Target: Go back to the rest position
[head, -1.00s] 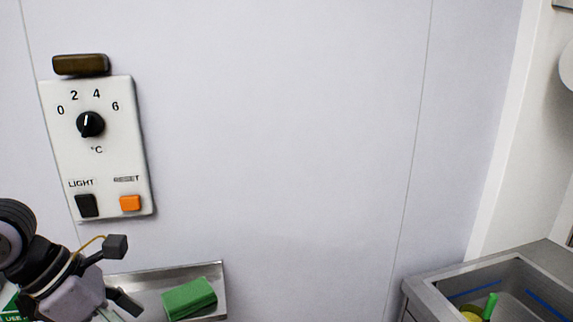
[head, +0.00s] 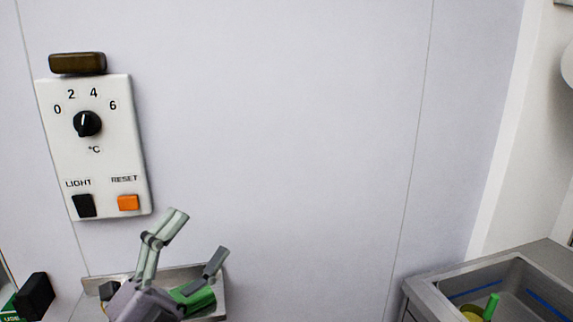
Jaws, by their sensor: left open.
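My left gripper (head: 197,236) is low in the head view, left of centre, with its fingers spread apart and pointing up and to the right. Nothing is between the fingers. It is in front of a metal shelf (head: 222,282) on the wall and partly hides a green block (head: 201,299) on that shelf. My right gripper is not in view.
A white control panel (head: 112,165) with a black knob (head: 87,123), a black LIGHT switch (head: 83,205) and an orange RESET button (head: 128,202) is on the wall above. A steel basin (head: 440,287) holding yellow and green items stands at lower right. The wall between is bare.

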